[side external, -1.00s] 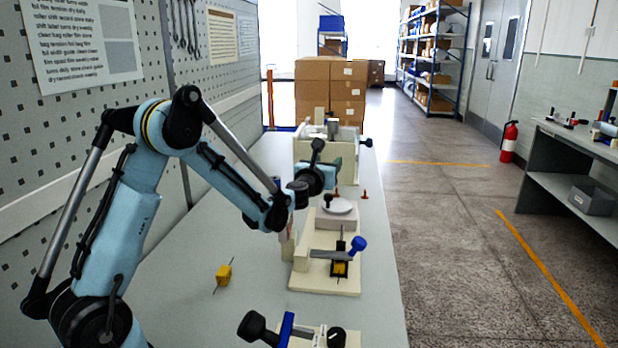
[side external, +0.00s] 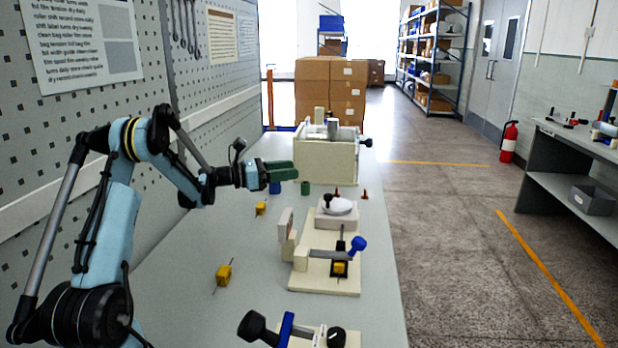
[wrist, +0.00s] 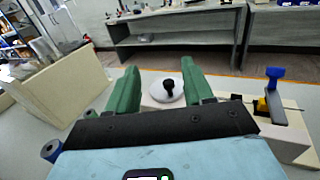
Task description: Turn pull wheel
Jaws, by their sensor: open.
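The pull wheel appears to be the white disc (side external: 342,207) with a black knob (side external: 327,199), mounted on a pale block (side external: 337,221) on the bench. In the wrist view the white disc (wrist: 160,97) and its upright black knob (wrist: 169,86) show in the gap between my two green fingers. My gripper (side external: 294,171) is open and empty, above the bench to the left of and higher than the wheel, apart from it. In the wrist view my gripper (wrist: 160,70) has its fingers spread wide.
A fixture with a blue-knobbed lever (side external: 357,244) and a yellow block (side external: 340,268) stands in front of the wheel. A cream box (side external: 325,163) stands behind. Loose yellow pieces (side external: 223,275) lie on the left of the bench. Another black-knobbed fixture (side external: 290,330) is nearest.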

